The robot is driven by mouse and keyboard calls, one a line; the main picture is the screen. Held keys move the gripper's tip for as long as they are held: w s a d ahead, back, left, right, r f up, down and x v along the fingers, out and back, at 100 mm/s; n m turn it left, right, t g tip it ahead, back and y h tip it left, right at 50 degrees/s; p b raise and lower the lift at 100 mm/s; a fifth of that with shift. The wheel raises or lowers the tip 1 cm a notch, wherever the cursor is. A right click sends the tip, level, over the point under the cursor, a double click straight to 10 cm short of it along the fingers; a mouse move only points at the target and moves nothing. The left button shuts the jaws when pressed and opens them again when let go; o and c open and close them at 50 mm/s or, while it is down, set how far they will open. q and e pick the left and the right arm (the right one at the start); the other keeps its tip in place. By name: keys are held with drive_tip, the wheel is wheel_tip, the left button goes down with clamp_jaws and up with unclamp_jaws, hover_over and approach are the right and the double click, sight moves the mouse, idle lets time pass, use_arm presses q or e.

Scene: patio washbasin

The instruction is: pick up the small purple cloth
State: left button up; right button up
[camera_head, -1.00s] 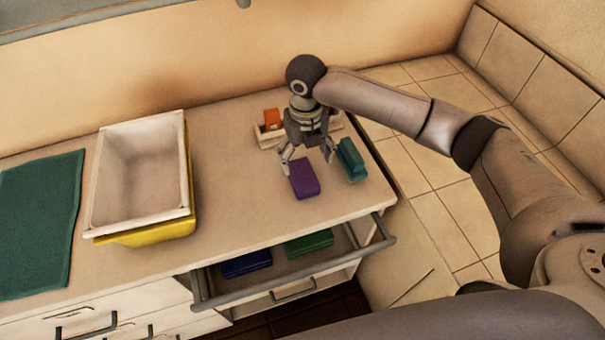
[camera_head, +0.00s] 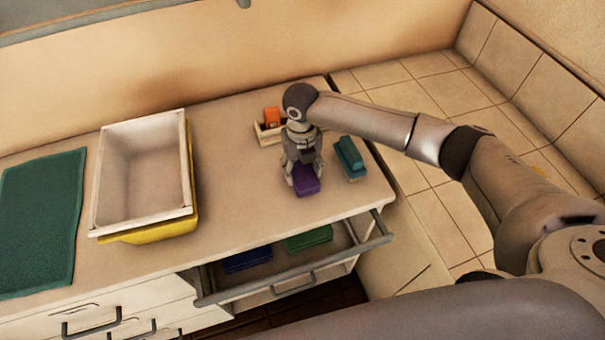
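The small purple cloth (camera_head: 307,184) is a folded block lying on the counter, right of the basin. My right gripper (camera_head: 304,176) is over it, pointing down, with its fingers apart on either side of the cloth's far part. The gripper covers that far end, and I cannot tell whether the fingers touch the cloth. My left gripper does not show.
A teal folded stack (camera_head: 350,157) stands close right of the gripper. A small tray (camera_head: 267,137) with an orange item (camera_head: 272,117) is behind it. An open drawer (camera_head: 294,286) holds blue and green cloths. A white basin (camera_head: 145,170) and green mat (camera_head: 38,222) are left.

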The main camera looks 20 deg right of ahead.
drive_tip(key=c, duration=0.3)
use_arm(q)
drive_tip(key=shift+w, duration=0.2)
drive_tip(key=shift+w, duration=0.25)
